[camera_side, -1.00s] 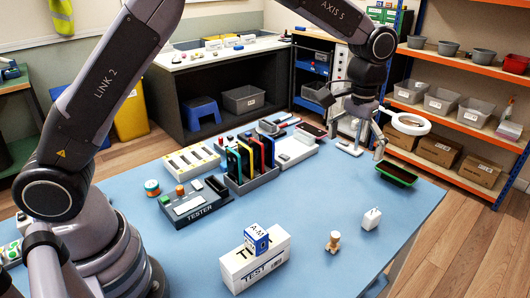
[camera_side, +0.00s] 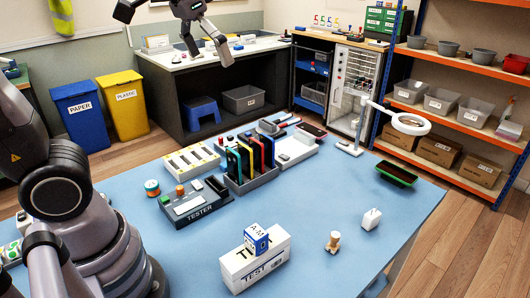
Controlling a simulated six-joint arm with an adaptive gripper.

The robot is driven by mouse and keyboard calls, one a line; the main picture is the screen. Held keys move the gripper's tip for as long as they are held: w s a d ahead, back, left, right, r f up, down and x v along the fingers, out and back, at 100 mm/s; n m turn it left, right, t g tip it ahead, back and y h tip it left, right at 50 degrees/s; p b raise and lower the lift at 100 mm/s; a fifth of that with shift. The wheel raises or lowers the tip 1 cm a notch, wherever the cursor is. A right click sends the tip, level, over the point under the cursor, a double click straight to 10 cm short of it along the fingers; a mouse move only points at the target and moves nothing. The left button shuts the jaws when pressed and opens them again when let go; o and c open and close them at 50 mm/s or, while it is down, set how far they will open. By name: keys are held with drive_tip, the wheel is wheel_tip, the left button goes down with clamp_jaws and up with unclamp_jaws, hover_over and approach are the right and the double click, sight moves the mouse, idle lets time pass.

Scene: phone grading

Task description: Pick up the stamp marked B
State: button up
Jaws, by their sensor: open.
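My gripper (camera_side: 208,50) is at the top of the view, pointing down with its two fingers spread apart. It is open and empty, and appears in front of the back counter. A small wooden piece shaped like a stamp (camera_side: 333,242) stands on the blue table at the front right. No letter B can be read on it, so I cannot tell whether it is the stamp marked B. My gripper is far from it, up and to the left in the picture.
A white tagged block (camera_side: 371,218) stands near the wooden piece. A white TEST box (camera_side: 254,264) carries a blue-and-white A-M cube (camera_side: 256,238). A phone rack (camera_side: 250,178), a tester (camera_side: 195,206) and a ring lamp (camera_side: 410,124) stand farther back. The table's front right is mostly clear.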

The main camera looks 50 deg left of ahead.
drive_tip(key=shift+t+y, duration=0.3)
drive_tip(key=shift+t, duration=0.6)
drive_tip(key=s+a+f, duration=0.1)
drive_tip(key=s, duration=0.2)
drive_tip(key=s+a+f, duration=0.1)
drive_tip(key=s, duration=0.3)
drive_tip(key=s+a+f, duration=0.1)
drive_tip(key=s, duration=0.2)
drive_tip(key=shift+s+a+f, duration=0.2)
drive_tip(key=shift+a+f, duration=0.05)
drive_tip(key=shift+f, duration=0.05)
drive_tip(key=shift+s+f, duration=0.2)
drive_tip(key=shift+s, duration=0.05)
drive_tip(key=shift+c, duration=1.1)
drive_tip(key=shift+f, duration=0.1)
drive_tip(key=c, duration=0.6)
